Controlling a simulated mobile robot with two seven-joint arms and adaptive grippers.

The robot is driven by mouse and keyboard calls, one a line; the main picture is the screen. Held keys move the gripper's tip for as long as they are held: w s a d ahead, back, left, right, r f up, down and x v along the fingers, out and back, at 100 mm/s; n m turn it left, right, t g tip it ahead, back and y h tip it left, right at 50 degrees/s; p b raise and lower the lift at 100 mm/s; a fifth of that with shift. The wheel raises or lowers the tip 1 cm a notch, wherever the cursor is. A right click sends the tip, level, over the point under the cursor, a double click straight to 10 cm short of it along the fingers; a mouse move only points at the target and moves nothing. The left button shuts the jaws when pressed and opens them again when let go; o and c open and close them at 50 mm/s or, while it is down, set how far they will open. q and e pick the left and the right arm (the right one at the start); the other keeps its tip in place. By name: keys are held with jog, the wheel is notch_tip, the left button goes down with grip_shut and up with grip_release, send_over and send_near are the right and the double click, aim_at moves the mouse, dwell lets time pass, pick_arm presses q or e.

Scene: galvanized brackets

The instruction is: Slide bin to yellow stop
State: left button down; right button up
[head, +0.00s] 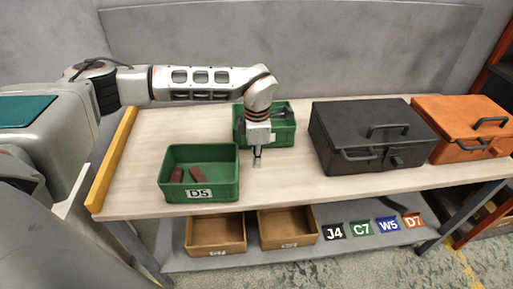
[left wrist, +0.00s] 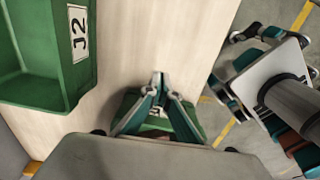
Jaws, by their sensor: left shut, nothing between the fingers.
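The yellow stop (head: 112,160) is a bar along the table's left edge; a bit of yellow also shows low in the left wrist view (left wrist: 33,168). A green bin labelled D5 (head: 213,191) stands near the front edge, right of the stop with bare table between, and holds brown blocks. A second green bin (head: 284,134) stands behind it; the left wrist view shows its J2 label (left wrist: 78,33). My left gripper (head: 257,161) is shut and empty, pointing down just right of D5, apart from it in the head view. The fingers (left wrist: 158,78) partly hide D5 in the wrist view.
A black case (head: 365,133) and an orange case (head: 462,125) stand on the right of the table (head: 300,188). Brown bins (head: 215,234) and letter tags (head: 362,229) are on the shelf below. A grey panel (head: 290,45) rises behind the table.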

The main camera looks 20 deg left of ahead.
pick_arm(q)
jog(key=shift+s+a+f+p, duration=0.25)
jog(key=shift+s+a, duration=0.3)
jog(key=shift+a, duration=0.3)
jog(key=shift+s+a+f+p, duration=0.2)
jog(key=shift+s+a, duration=0.3)
jog(key=shift+a, duration=0.35)
pick_arm(e)
jog(key=shift+w+r, duration=0.1)
jog(key=shift+r, duration=0.3)
